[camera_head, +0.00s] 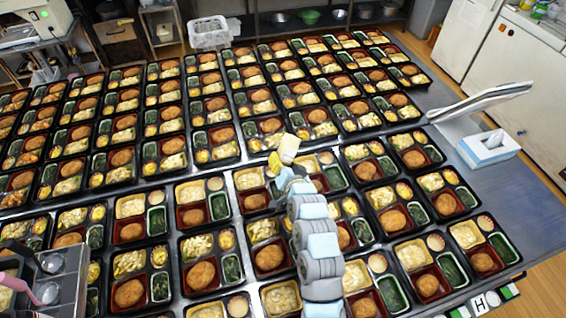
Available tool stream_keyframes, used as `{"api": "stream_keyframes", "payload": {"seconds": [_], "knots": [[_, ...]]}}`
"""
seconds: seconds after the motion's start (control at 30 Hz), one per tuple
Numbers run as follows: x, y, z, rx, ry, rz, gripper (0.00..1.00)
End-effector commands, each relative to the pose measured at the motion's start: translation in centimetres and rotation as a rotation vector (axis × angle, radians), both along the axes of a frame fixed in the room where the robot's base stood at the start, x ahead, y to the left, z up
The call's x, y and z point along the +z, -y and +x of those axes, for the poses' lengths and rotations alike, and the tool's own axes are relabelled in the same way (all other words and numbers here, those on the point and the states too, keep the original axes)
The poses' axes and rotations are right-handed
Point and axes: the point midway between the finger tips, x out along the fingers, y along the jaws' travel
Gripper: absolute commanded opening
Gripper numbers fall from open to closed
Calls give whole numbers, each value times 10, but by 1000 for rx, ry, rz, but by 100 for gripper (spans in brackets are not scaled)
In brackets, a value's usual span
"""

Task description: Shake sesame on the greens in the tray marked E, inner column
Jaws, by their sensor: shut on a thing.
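My gripper (280,166) is above the middle of the table, over the bento trays, at the end of my grey and light-blue arm. It is shut on a small pale-yellow and whitish container (289,148), which looks tilted; its label and openings are too small to read. The trays are black with several compartments, and many hold dark greens, such as the greens (334,176) just right of my gripper. No mark E can be read in this view. My arm hides parts of the trays under it, and I cannot tell whether sesame lies on any greens.
Rows of filled trays cover most of the table (461,130). A card marked H (487,302) is at the front right edge. A tissue box (489,148) and a pale angled object (482,101) stand at the right.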

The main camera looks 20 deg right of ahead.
Motion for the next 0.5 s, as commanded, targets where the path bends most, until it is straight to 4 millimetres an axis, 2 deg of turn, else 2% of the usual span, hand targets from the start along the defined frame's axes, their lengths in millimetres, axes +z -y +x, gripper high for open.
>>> {"api": "stream_keyframes", "payload": {"seconds": [0.07, 0.33, 0.5], "knots": [[7, 0, 0, 0, 1, 0, 35], [5, 0, 0, 1, -1, 0, 35], [-14, 0, 0, 1, -1, 1, 35]]}}
